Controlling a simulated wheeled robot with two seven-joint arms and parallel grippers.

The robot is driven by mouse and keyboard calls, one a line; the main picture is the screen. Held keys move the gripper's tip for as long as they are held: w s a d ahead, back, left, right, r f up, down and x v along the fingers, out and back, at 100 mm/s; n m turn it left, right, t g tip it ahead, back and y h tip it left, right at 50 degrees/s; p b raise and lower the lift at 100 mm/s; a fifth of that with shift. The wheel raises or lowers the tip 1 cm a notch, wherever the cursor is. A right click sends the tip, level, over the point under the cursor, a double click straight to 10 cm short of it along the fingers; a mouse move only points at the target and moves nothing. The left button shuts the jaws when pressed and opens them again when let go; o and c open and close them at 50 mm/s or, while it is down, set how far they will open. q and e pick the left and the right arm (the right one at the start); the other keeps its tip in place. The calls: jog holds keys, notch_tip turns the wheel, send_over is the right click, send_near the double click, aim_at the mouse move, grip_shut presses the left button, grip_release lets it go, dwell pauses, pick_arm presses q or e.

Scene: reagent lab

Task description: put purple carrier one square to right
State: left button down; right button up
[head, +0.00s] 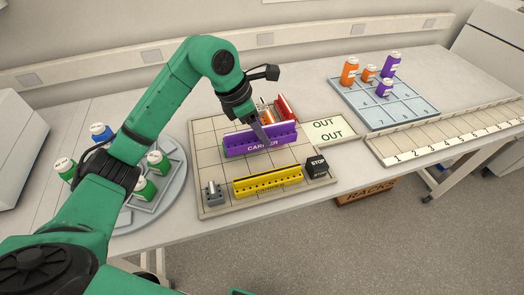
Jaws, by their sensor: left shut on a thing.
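The purple carrier (240,143) is a long rack with pale lettering on its front. It is over the middle of the gridded board (207,174). My left gripper (265,134) reaches down from above and is shut on the purple carrier near its right part. Whether the carrier touches the board or hangs just above it, I cannot tell. A red carrier (285,107) stands behind it, partly hidden by my gripper. A yellow carrier (268,183) lies along the front of the board. My right gripper is not in view.
A black STOP block (317,166) stands at the board's front right corner, and a small grey fixture (213,194) at its front left. The OUT plate (331,130) adjoins on the right. Bottles stand on a round tray (177,186) at left and a blue grid tray (421,106) at back right.

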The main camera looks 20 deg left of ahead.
aim_at(244, 132)
pick_arm(q)
jog(key=f, duration=0.2)
jog(key=f+p, duration=0.1)
jog(key=f, duration=0.5)
jog(key=shift+s, duration=0.25)
jog(key=shift+f, duration=0.15)
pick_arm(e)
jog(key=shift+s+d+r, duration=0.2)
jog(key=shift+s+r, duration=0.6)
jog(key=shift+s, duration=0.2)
pick_arm(q)
jog(key=shift+f, duration=0.2)
jog(key=shift+c, duration=1.4)
grip_release()
jog(key=shift+r, duration=0.1)
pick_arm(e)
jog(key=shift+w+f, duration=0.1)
pick_arm(q)
jog(key=shift+r, duration=0.1)
jog(key=shift+a+r, duration=0.15)
jog(key=shift+r, duration=0.1)
jog(key=b+v, duration=0.2)
jog(key=v, duration=0.9)
jog(key=shift+s+r, duration=0.15)
jog(key=shift+r, duration=0.1)
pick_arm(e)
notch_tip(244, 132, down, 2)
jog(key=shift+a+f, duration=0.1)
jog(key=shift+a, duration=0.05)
